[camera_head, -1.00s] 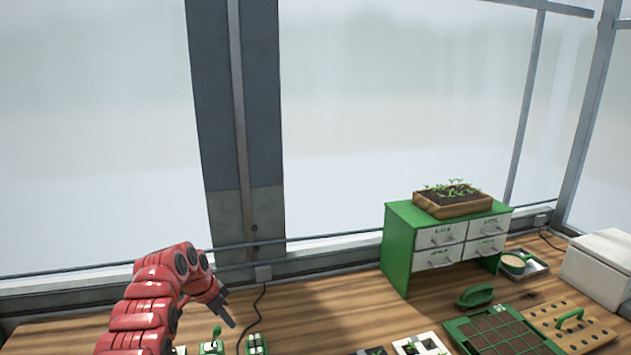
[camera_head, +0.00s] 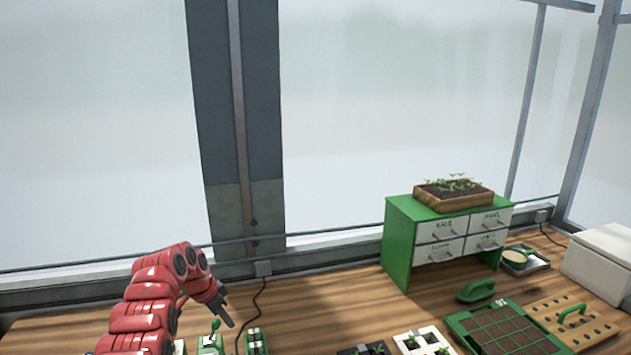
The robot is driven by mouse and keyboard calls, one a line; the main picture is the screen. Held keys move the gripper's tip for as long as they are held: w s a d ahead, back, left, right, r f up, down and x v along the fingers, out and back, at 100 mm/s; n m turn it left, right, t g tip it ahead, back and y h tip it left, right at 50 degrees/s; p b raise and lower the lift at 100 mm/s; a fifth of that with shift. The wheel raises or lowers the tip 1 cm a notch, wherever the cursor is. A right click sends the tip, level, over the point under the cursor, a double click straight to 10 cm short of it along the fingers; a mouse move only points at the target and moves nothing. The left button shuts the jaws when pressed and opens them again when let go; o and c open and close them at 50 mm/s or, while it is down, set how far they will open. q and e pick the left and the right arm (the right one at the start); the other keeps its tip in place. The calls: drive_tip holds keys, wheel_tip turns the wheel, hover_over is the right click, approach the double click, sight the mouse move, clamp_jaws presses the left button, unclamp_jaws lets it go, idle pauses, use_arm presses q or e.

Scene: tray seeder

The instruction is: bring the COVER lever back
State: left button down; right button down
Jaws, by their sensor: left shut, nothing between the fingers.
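A small green lever unit (camera_head: 210,343) stands on the bench at the lower left. Its thin lever with a green knob (camera_head: 216,325) sticks up; I cannot read any label, so I cannot tell if it is the COVER lever. My left gripper (camera_head: 229,322) is shut and empty, at the end of my red arm coming in from the left. Its tip shows just right of the knob; I cannot tell whether they touch. A second green unit (camera_head: 256,341) with white parts stands to the right. My right gripper is not in view.
A green seed cabinet (camera_head: 399,243) with white drawers carries a wooden seedling box (camera_head: 453,203). A green-framed tray (camera_head: 463,331), a drilled board (camera_head: 593,333) and a white box (camera_head: 590,265) lie at the right. A black cable (camera_head: 260,292) runs behind the levers. The middle of the bench is mostly clear.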

sight(214, 321)
use_arm(q)
drive_tip(key=shift+s+a, duration=0.3)
drive_tip(key=shift+a, duration=0.45)
drive_tip(key=shift+s+a, duration=0.15)
drive_tip(key=shift+a, duration=0.45)
drive_tip(key=shift+a+b, duration=0.1)
drive_tip(key=shift+b, duration=0.2)
drive_tip(key=shift+s+a+b, duration=0.2)
drive_tip(key=shift+a+b, duration=0.05)
drive_tip(key=shift+a, duration=0.35)
drive_tip(key=shift+s+a+b, duration=0.15)
drive_tip(key=shift+a+b, duration=0.1)
drive_tip(key=shift+a, duration=0.3)
drive_tip(key=shift+w+d+r, duration=0.1)
drive_tip(key=shift+d+r, duration=0.1)
drive_tip(key=shift+r, duration=0.8)
drive_tip(key=shift+w+d+r+b, duration=0.1)
drive_tip(key=shift+r+b, duration=0.1)
drive_tip(key=shift+r, duration=0.3)
drive_tip(key=shift+d+r+b, duration=0.1)
drive_tip(key=shift+r+b, duration=0.05)
drive_tip(key=shift+r, duration=0.35)
drive_tip(key=shift+d+r+p, duration=0.2)
drive_tip(key=shift+r+p, duration=0.1)
drive_tip(key=shift+r, duration=0.75)
